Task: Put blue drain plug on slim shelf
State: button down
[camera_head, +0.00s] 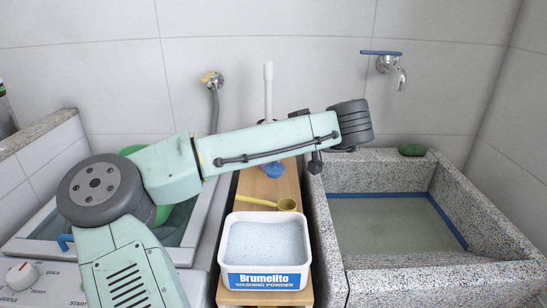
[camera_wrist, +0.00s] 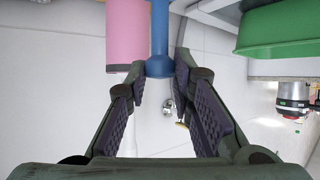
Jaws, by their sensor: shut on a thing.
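In the wrist view my gripper (camera_wrist: 160,76) is shut on the blue drain plug (camera_wrist: 159,66), whose round blue end sits between the two fingertips. A blue stem (camera_wrist: 159,28) runs from there to the top edge of that view. In the head view the fingers are not clearly visible. A small blue domed piece (camera_head: 273,169) shows just below my arm; I cannot tell whether it is the same plug. A narrow wooden surface (camera_head: 289,183), which may be the slim shelf, runs between the two basins.
A tub of washing powder (camera_head: 265,280) and a yellow scoop (camera_head: 287,204) occupy the wooden strip's near part. The stone sink (camera_head: 375,262) stands right, with a green item (camera_head: 412,150) on its rim. A pink cylinder (camera_wrist: 127,32) and green basin (camera_wrist: 283,30) flank my gripper.

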aim_at(278, 171)
jog(key=shift+f+p, duration=0.35)
jog(key=shift+f, duration=1.7)
jog(key=shift+f, duration=0.2)
jog(key=c, duration=1.4)
grip_release()
jog(key=shift+r, duration=0.1)
jog(key=shift+r, duration=0.15)
jog(key=shift+s+d, duration=0.2)
jog(key=shift+s, duration=0.05)
jog(key=b+v, duration=0.3)
jog(key=v, duration=0.8)
jog(key=shift+r, duration=0.2)
jog(key=shift+s, duration=0.15)
